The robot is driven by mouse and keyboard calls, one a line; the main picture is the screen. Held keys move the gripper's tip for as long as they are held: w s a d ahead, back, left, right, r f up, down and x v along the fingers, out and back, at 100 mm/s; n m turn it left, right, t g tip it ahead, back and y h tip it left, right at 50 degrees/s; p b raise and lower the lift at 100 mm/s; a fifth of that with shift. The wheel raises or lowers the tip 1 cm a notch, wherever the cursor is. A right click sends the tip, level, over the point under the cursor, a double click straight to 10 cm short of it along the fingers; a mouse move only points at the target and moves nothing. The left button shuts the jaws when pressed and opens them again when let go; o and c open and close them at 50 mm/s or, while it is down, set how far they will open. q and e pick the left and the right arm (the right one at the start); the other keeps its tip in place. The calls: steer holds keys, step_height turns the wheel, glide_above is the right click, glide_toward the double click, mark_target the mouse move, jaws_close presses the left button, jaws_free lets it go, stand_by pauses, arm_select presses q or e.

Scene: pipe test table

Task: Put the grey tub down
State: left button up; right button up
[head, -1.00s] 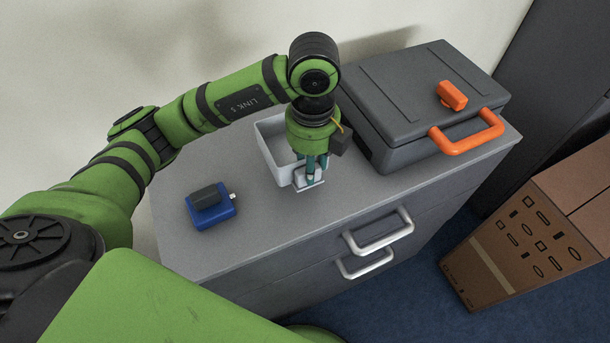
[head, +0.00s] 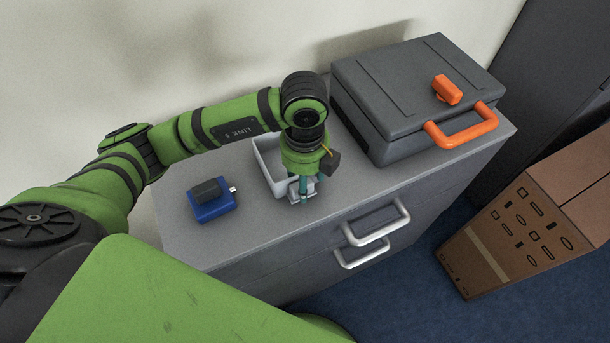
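The grey tub (head: 267,168) is a small, pale, open box at the middle of the grey cabinet top (head: 250,235). My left gripper (head: 299,195) points down at the tub's near right side, with its fingers close together at the wall there. It appears shut on the tub; my gripper and wrist hide the gripped part and much of the tub's right side. The tub looks upright and at or very near the cabinet top; I cannot tell whether its base touches. My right gripper is not in view.
A blue block-like device (head: 215,208) with a dark top lies left of the tub. A dark grey case (head: 395,100) with an orange handle (head: 463,128) stands to the right. The cabinet's front edge is close, with drawer handles (head: 375,225) below. A cardboard box (head: 520,235) stands beyond the cabinet.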

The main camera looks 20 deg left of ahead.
arm_select(q)
steer(key=shift+r, duration=0.15)
steer(key=shift+r, duration=0.35)
step_height(320, 180, up, 11)
steer(key=b, duration=0.1)
steer(key=shift+b, duration=0.3)
